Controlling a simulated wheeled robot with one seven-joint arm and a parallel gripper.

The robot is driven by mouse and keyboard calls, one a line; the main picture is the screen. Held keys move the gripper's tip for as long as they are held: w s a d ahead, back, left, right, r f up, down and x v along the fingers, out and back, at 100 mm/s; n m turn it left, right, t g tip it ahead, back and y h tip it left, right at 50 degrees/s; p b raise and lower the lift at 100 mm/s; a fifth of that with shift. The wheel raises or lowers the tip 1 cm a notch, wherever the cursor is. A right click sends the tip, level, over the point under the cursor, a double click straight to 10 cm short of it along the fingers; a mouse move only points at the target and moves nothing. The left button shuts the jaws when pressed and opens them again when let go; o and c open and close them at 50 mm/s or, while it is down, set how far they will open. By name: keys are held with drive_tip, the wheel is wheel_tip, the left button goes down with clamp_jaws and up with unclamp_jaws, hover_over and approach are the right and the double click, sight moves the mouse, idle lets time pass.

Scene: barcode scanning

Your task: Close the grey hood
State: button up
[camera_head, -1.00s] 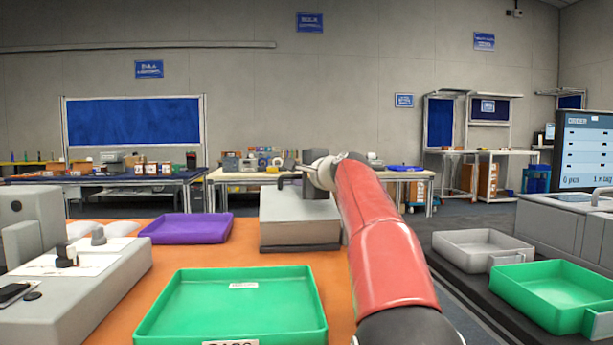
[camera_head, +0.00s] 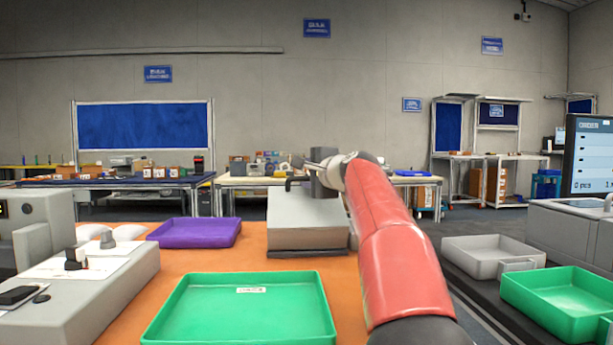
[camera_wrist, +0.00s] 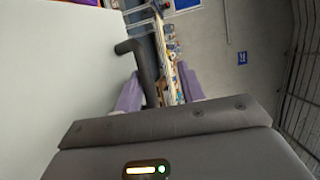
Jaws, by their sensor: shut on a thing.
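The grey hood (camera_head: 306,213) stands at the far end of the orange table, as a pale box-like cover with a dark lower rim. Its upper face shows in the head view; I cannot tell exactly how far it is open. A dark bent handle (camera_wrist: 147,72) stands out from its pale panel (camera_wrist: 60,80) in the wrist view. My gripper (camera_wrist: 160,92), with purplish fingers, is shut on this handle. In the head view my gripper (camera_head: 318,180) is at the hood's upper far edge, with its fingertips largely hidden.
A green tray (camera_head: 240,277) and a purple tray (camera_head: 194,233) lie on the orange table (camera_head: 205,258). A grey device (camera_head: 85,295) stands at left. A grey tray (camera_head: 487,268) and another green tray (camera_head: 560,291) are at right. Tables with goods stand behind.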

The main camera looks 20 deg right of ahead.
drive_tip(key=s, duration=0.2)
drive_tip(key=s+b, duration=0.1)
drive_tip(key=s, duration=0.1)
drive_tip(key=s+d, duration=0.1)
drive_tip(key=s, duration=0.2)
drive_tip(key=shift+r+b, duration=0.35)
drive_tip(key=shift+b, duration=0.05)
drive_tip(key=shift+s, duration=0.1)
